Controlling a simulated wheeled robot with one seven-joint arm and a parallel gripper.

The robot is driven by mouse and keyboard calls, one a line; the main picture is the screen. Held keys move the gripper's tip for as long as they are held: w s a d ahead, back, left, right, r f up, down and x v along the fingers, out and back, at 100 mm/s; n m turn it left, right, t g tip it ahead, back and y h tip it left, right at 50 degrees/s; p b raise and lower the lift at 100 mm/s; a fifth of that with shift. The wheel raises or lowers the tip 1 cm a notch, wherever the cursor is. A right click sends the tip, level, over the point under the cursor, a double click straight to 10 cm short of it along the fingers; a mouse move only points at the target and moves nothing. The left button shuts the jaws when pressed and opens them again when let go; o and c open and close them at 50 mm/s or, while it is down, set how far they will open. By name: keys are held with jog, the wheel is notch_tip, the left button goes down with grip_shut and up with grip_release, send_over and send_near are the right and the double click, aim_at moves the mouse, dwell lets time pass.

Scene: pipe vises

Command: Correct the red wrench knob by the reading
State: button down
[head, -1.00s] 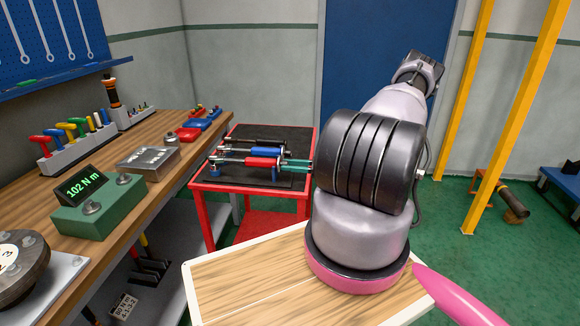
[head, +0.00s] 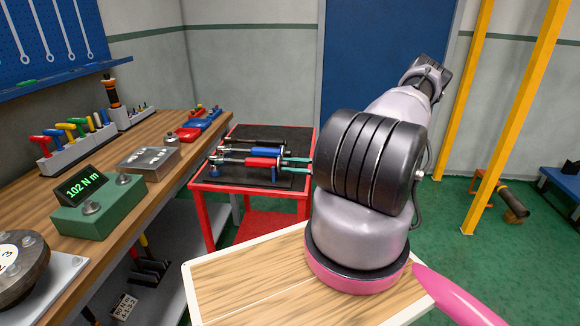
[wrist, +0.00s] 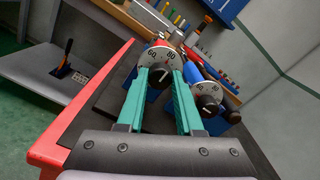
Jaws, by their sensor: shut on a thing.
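The red wrench (head: 262,162) lies on the dark mat of the red table, its end toward my gripper. In the head view the fingers (head: 297,162) reach the wrench's right end, and my arm hides part of the gripper. The green tester's display (head: 81,185) reads 102 N m.
A blue wrench (head: 268,151) lies just behind the red one; its dial and black knob (wrist: 208,104) are close to my right finger in the wrist view. The wooden bench (head: 150,200) stands to the left with tool racks and a metal block.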

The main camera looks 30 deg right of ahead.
jog(key=c, duration=0.5)
grip_release()
jog(key=shift+c, duration=0.2)
jog(key=v, duration=1)
jog(key=shift+s+d, duration=0.25)
jog(key=shift+d, duration=0.1)
